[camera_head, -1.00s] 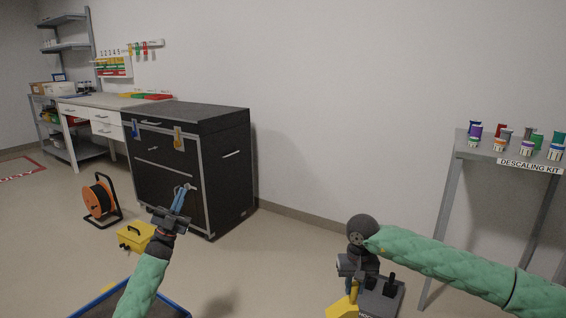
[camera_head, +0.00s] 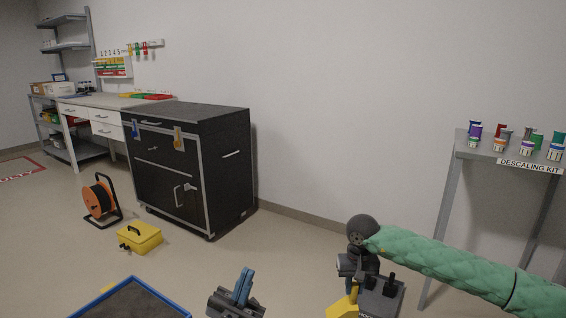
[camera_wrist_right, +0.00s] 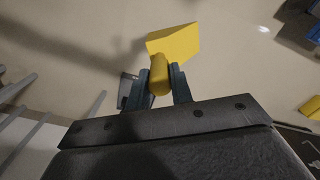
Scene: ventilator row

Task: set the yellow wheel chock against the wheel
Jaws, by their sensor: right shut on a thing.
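The yellow wheel chock (camera_wrist_right: 174,44) is a wedge with a round yellow handle. My right gripper (camera_wrist_right: 159,78) is shut on that handle, and the wedge extends beyond the fingertips above the floor. In the head view the chock (camera_head: 343,306) shows partly at the bottom edge. My left gripper (camera_head: 243,286) is low in the head view, left of the chock, with its blue fingers close together; whether they touch is unclear. The black cabinet (camera_head: 175,175) stands on small dark casters (camera_head: 210,237); no other wheel is clearly visible.
A yellow toolbox (camera_head: 140,238) and an orange cable reel (camera_head: 99,200) stand on the floor at left. A blue-rimmed tray (camera_head: 163,290) is at bottom left. Floor between cabinet and right arm is clear.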

